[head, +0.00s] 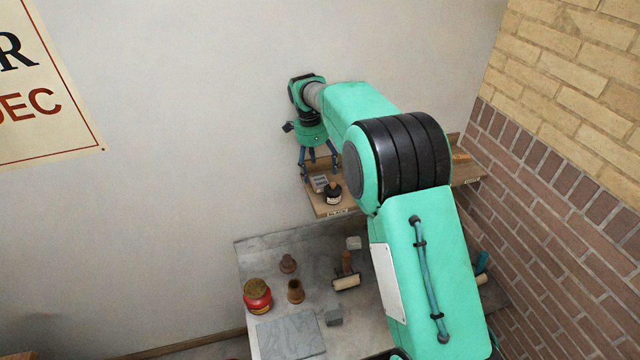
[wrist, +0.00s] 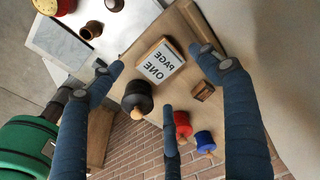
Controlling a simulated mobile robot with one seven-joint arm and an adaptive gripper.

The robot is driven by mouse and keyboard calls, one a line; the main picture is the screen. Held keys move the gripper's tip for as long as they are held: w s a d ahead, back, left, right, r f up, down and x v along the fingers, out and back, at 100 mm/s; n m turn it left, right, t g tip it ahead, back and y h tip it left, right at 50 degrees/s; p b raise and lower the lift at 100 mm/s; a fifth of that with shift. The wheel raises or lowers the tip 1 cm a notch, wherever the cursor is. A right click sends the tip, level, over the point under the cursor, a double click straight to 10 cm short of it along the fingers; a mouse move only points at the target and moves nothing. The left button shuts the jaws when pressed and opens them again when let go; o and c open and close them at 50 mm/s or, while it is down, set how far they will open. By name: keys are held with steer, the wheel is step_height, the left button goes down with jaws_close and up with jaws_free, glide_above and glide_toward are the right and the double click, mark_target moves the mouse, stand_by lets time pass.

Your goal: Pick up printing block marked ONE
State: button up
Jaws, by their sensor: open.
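The printing block (wrist: 158,66) has a pale face with raised mirrored lettering reading PAGE ONE and a wooden edge. It lies on a wooden shelf (wrist: 125,140), and in the head view it shows as a small pale block (head: 319,183) near the shelf's left end. My gripper (head: 319,160) is open, with its fingers pointing down above the block. In the wrist view my gripper (wrist: 160,78) has its blue-grey fingers spread around the block, with nothing held. Whether any finger touches the block I cannot tell.
A black knobbed pot (wrist: 137,97) stands close beside the block. A red pot (wrist: 183,124), a blue pot (wrist: 204,141) and a small wooden block (wrist: 203,91) are also on the shelf. Below is a grey bench (head: 265,255) with a roller (head: 346,281) and a red jar (head: 257,296).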

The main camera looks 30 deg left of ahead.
mark_target(320, 181)
steer(key=shift+f, duration=0.1)
steer(key=shift+w+d+f+p, duration=0.15)
steer(key=shift+f+p, duration=0.25)
steer(key=shift+f, duration=0.85)
steer(key=shift+w+d+f+p, duration=0.15)
steer(key=shift+f+p, duration=0.25)
steer(key=shift+f, duration=0.8)
steer(key=shift+a, duration=0.1)
steer(key=c, duration=1.3)
steer(key=shift+c, duration=0.2)
steer(key=shift+s+r, duration=0.1)
steer(key=shift+r, duration=0.05)
